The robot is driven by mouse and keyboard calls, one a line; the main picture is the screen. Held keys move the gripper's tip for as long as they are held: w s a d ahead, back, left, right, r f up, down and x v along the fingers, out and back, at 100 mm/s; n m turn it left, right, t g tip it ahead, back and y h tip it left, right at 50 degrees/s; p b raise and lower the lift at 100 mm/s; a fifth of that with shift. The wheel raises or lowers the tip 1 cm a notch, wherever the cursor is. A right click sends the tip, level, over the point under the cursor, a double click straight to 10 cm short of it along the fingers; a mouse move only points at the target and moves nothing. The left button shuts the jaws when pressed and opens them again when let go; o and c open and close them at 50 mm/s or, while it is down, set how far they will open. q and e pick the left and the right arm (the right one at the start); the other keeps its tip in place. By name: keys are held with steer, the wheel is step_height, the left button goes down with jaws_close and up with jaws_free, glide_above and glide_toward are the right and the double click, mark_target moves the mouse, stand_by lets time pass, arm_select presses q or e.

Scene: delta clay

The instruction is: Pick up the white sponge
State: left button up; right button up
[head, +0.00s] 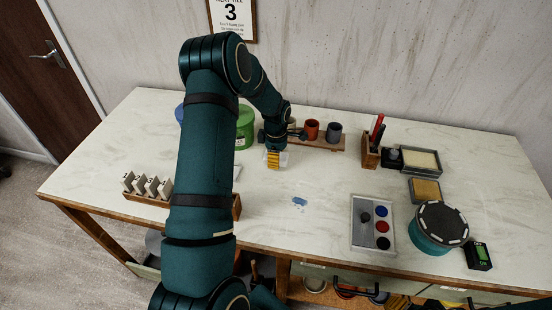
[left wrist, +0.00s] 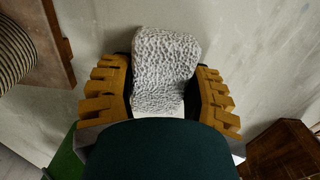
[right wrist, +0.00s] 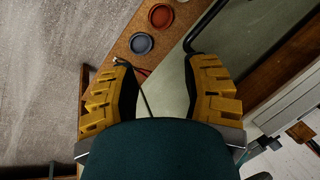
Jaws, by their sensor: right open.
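The white sponge (left wrist: 165,70) is a pale, pitted block. In the left wrist view it fills the space between the two yellow fingers of my left gripper (left wrist: 164,92). The dark finger pads lie close along both its sides. I cannot tell whether they press on it. In the head view my left gripper (head: 273,160) is low over the back middle of the table. A small pale part of the sponge seems to show beside its fingers. My right gripper (right wrist: 160,85) is open and empty, over the table's front and lower shelf.
The table (head: 300,180) has a clear middle with a blue smear. A wooden rack of cups (head: 320,140) and a green tub (head: 245,127) stand close to the left gripper. A tray of discs (head: 373,222), a teal turntable (head: 438,228) and a pen holder (head: 371,152) stand right.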

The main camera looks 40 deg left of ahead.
arm_select(q)
step_height(320, 180, up, 10)
steer(key=shift+r+p, duration=0.1)
steer(key=shift+p, duration=0.25)
stand_by(0.4)
steer(key=shift+o, duration=0.5)
steer(key=shift+c, duration=0.9)
